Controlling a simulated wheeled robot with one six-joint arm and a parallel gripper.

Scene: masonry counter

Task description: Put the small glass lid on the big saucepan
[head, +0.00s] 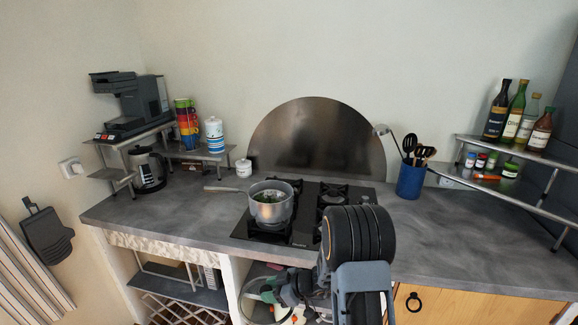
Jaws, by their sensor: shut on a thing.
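The big saucepan (270,211) is a grey metal pan on the front left part of the black gas hob (305,232). It is upright and has no lid on, its handle points left, and something green shows inside. My gripper (279,291) is low in front of the counter's front edge, apart from the saucepan and nearer to me. It is shut on the small glass lid (253,291), a clear disc with a thin rim, which looks tilted. My arm and gripper hide part of the lid, and its knob cannot be made out clearly.
A blue utensil pot (410,181) stands right of the hob. Left are a coffee machine (130,103), a glass coffee pot (148,170) and stacked colored cups (187,123). A shelf with bottles (515,115) is at the right. The grey counter (455,235) is clear at front right.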

